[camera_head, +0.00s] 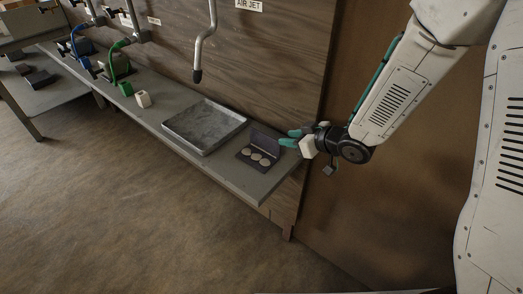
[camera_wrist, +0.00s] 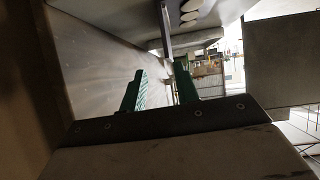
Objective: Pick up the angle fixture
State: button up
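A dark angle fixture (camera_head: 257,155), probably the angle fixture of the task, sits near the right end of the grey bench. It has a flat base with three pale round discs and an upright back plate (camera_head: 266,141). My gripper (camera_head: 289,138) is just to its right, with its teal fingers pointing at the back plate. In the wrist view, the fingers of my gripper (camera_wrist: 160,69) are apart. The thin edge of the fixture's plate (camera_wrist: 166,30) shows ahead, in the gap between the fingertips. I cannot tell whether a finger touches it.
A shallow metal tray (camera_head: 203,127) lies left of the fixture on the bench (camera_head: 231,176). A white block (camera_head: 143,99) and a green block (camera_head: 125,88) stand farther left. A hose nozzle (camera_head: 197,74) hangs above. A wood-panel wall (camera_head: 285,60) rises behind.

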aim_at(275, 140)
jog(key=shift+s+a+f+y, duration=0.25)
jog(key=shift+a+f+y, duration=0.2)
jog(key=shift+a, duration=0.3)
jog(key=x, duration=0.7)
jog(key=shift+w+a, duration=0.1)
jog(key=shift+w, duration=0.15)
grip_shut()
dwell(0.6)
